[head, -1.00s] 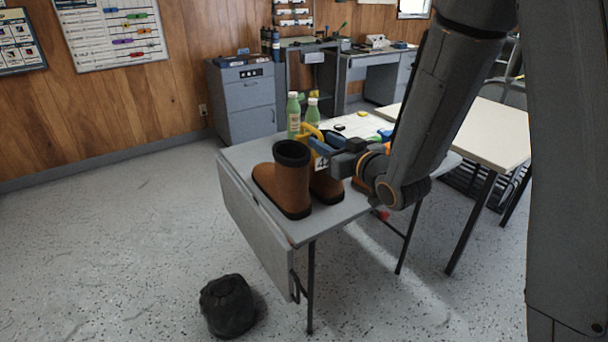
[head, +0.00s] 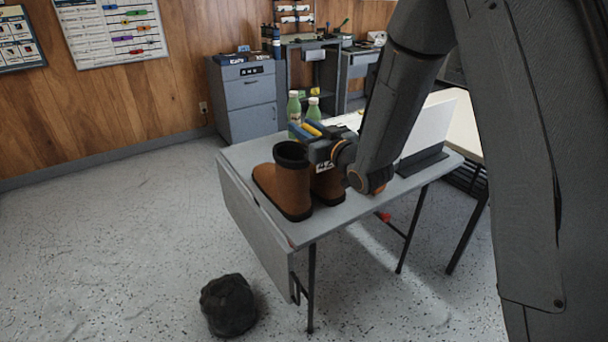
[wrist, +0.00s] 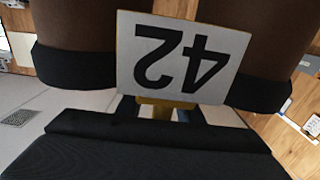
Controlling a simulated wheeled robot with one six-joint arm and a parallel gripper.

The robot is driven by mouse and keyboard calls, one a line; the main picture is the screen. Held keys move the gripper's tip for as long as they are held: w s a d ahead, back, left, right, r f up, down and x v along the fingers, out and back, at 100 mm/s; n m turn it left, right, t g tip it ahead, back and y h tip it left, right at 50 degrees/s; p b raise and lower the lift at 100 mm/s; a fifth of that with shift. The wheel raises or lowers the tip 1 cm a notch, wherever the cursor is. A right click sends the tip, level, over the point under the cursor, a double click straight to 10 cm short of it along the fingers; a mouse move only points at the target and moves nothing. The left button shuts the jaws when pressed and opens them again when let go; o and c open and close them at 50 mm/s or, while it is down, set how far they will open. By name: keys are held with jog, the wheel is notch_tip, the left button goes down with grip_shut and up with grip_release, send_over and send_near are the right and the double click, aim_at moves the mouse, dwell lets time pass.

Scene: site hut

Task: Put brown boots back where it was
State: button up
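The pair of brown boots (head: 286,185) stands upright on the grey folding table, with dark cuffs and soles. The second boot is partly hidden behind the first and my gripper. My gripper (head: 318,132) is at the upper part of this second boot, with blue and yellow parts beside it. In the wrist view, the brown boots (wrist: 75,25) fill the upper part, and a white "42" tag (wrist: 188,58) appears upside down between them. A yellow piece (wrist: 165,107) is just below the tag. My finger gap is not clear.
The grey table (head: 265,222) has a hanging front leaf. Green bottles (head: 294,108) stand behind the boots; a white upright panel (head: 428,132) is at the right. A dark bag-like object (head: 228,305) lies on the floor. Floor at the left is free.

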grip_shut()
dwell(1.3)
jog(key=shift+r, duration=0.1)
